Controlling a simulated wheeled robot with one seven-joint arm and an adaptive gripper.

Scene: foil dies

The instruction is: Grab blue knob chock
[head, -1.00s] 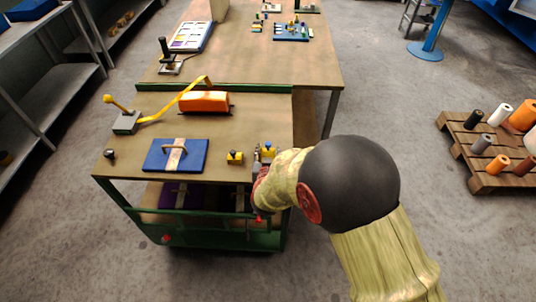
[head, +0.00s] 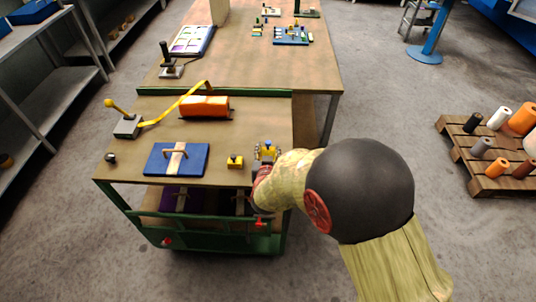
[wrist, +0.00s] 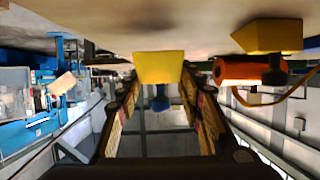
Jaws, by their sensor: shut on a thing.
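The blue knob chock is a yellow block with a blue knob. In the head view the chock (head: 268,151) is at the right front of the cart top, partly hidden by my gripper (head: 267,154). In the wrist view, which looks upside down, the yellow block (wrist: 158,67) sits between the fingertips of my gripper (wrist: 160,82), with its blue knob pointing down in the picture. The fingers are shut on its two sides. I cannot tell whether it still touches the cart top. A second yellow chock (head: 235,161) with a dark knob stands just left of it.
A blue plate with a handle (head: 163,160) lies left of the chocks. An orange roll (head: 205,106) and a lever box with a yellow handle (head: 127,127) stand behind on the cart (head: 225,140). A longer table (head: 260,68) adjoins at the back. A pallet of spools (head: 490,160) is at right.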

